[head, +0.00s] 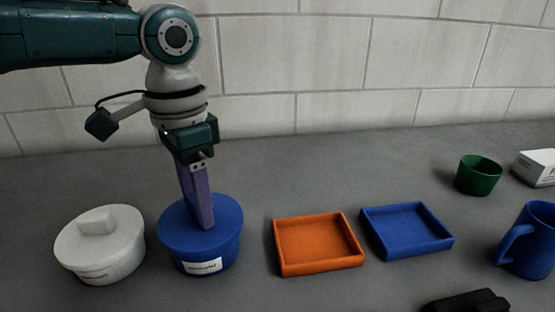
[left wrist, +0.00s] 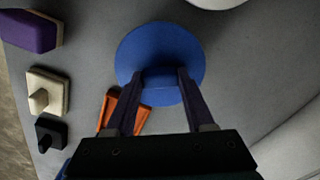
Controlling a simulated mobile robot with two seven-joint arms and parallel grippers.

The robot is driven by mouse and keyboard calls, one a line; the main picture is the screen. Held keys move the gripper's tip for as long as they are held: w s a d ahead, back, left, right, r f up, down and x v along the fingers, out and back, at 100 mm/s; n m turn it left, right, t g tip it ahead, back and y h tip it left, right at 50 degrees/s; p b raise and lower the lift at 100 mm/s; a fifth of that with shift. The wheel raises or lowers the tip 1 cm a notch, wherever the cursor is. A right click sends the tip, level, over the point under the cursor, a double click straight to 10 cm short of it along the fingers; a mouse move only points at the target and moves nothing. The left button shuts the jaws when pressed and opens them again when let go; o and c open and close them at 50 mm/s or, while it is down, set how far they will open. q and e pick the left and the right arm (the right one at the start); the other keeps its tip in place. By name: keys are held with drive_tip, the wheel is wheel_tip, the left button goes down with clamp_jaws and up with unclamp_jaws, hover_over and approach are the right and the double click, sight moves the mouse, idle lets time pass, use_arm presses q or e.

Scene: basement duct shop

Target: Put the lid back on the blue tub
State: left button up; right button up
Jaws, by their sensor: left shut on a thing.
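The blue tub (head: 222,259) stands upright on the grey bench, with a pale label on its front. A round blue lid (head: 228,211) sits level over its mouth, and no gap shows between lid and tub. My left gripper (head: 205,222) points down from above and is shut on the lid's handle. The left wrist view shows the lid (left wrist: 138,50) from above with the fingers (left wrist: 160,78) on either side of its raised grip. The tub's body is hidden under the lid there. My right gripper is not in view.
A white lidded tub (head: 118,253) stands close on the left. An orange tray (head: 318,244) and a blue tray (head: 408,230) lie to the right. Farther right are a green cup (head: 478,176), a blue mug (head: 530,240), a white box (head: 535,167) and a black object (head: 465,302).

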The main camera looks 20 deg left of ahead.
use_arm(q)
drive_tip(key=shift+p, duration=0.4)
idle(0.4)
idle(0.4)
drive_tip(key=o, duration=1.4)
drive_tip(key=shift+o, duration=0.3)
drive_tip(key=shift+o, duration=0.6)
wheel_tip(320, 180, up, 7)
drive_tip(key=p, duration=0.8)
